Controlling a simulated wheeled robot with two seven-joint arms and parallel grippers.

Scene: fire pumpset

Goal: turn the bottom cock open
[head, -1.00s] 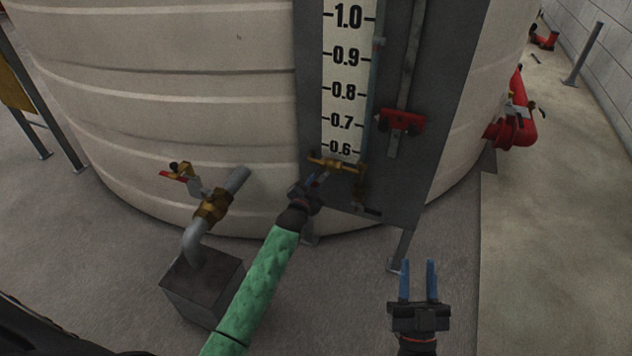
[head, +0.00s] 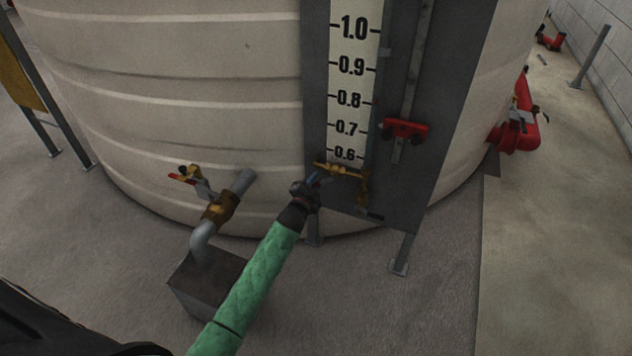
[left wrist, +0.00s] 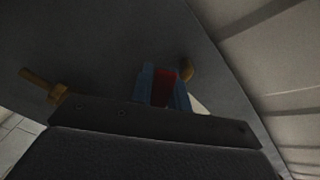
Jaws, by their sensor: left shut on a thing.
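The bottom cock (head: 341,170) is a brass fitting at the foot of the level gauge, just below the 0.6 mark in the head view. My left gripper (head: 318,180) reaches it from the lower left, at the cock's left end. In the left wrist view the blue fingers of my left gripper (left wrist: 164,90) are shut on a red handle (left wrist: 164,88) between them. A brass part (left wrist: 187,68) shows just beside the fingertips. My right gripper is not in view.
The gauge's dark backing plate (head: 440,110) stands against the large pale tank (head: 180,90). A red slider (head: 405,131) sits higher on the plate. A brass valve with a pipe (head: 219,208) and a grey block (head: 205,280) stand left of my arm.

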